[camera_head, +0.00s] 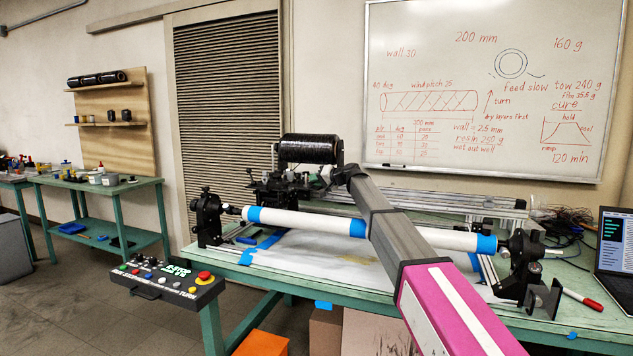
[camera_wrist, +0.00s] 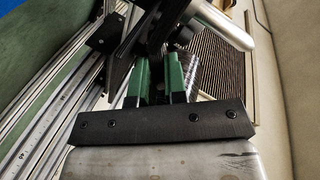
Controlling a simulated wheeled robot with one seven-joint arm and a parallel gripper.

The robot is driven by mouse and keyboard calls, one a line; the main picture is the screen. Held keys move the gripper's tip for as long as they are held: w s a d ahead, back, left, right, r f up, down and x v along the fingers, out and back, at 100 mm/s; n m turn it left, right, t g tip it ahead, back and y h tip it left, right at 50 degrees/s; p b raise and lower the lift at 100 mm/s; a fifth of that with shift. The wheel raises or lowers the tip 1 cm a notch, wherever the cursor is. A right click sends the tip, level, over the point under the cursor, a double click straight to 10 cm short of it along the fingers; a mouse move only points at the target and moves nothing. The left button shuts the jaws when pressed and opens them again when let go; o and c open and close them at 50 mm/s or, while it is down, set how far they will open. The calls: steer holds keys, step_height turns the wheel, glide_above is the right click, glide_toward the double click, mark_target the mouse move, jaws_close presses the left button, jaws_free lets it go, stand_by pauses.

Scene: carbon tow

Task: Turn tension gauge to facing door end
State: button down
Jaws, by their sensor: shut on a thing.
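My gripper (camera_wrist: 160,74) shows in the wrist view with its two green fingers close together, shut on a dark part between them. I take this part to be the tension gauge, but its face and direction cannot be made out. A pale rounded metal cylinder (camera_wrist: 222,24) lies just beyond the fingers at upper right. In the head view my arm reaches across the winder to the black carriage (camera_head: 276,188) below the black tow spool (camera_head: 309,149). The arm's end hides the grip there.
A white mandrel (camera_head: 340,223) with blue tape lies across the winder in front of the carriage, under my arm. Aluminium rails (camera_head: 450,203) run behind. A control box (camera_head: 165,283) is at the front left.

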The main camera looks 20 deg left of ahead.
steer(key=shift+s+a+m+t+h, duration=0.15)
steer(key=shift+m+t+h, duration=0.15)
steer(key=shift+m+t, duration=0.4)
steer(key=shift+s+d+m+t+h, duration=0.15)
steer(key=shift+m+t+h, duration=0.15)
steer(key=shift+m+t, duration=0.35)
steer(key=shift+a+t, duration=0.15)
steer(key=shift+t, duration=0.2)
steer(key=c, duration=1.4)
jaws_free()
steer(key=shift+c, duration=0.2)
steer(key=v, duration=1)
steer(key=shift+s+d+r, duration=0.2)
steer(key=shift+d, duration=0.1)
